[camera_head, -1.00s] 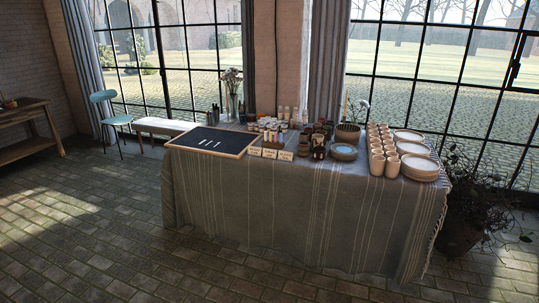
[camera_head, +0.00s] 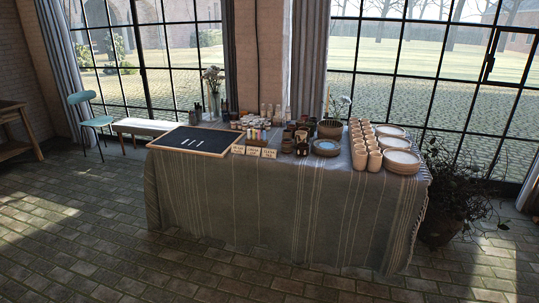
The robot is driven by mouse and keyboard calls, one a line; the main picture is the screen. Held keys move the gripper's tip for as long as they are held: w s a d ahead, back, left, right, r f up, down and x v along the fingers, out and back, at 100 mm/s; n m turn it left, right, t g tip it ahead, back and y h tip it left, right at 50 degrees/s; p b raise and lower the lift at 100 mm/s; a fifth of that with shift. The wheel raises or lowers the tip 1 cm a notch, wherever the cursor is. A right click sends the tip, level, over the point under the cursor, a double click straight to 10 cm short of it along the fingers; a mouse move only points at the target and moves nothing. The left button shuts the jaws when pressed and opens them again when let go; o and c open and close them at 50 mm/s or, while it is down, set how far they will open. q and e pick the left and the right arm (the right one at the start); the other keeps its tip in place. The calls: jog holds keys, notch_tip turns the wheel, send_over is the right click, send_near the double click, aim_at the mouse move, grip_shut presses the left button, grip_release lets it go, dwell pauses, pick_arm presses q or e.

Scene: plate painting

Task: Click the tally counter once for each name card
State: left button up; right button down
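Several small cream name cards (camera_head: 253,152) stand in a row at the front edge of the table (camera_head: 270,210), just right of the black board. Their writing is too small to read. I cannot make out a tally counter among the small things on the table. Neither of my grippers shows in the head view.
A black board (camera_head: 194,139) with short white strokes lies at the table's left. Cups (camera_head: 374,160), stacked plates (camera_head: 402,161), blue plates (camera_head: 326,147), a brown bowl (camera_head: 331,129) and small jars crowd the rest. A bench (camera_head: 150,127) and chair (camera_head: 88,110) stand left; a plant (camera_head: 445,205) right. The front floor is clear.

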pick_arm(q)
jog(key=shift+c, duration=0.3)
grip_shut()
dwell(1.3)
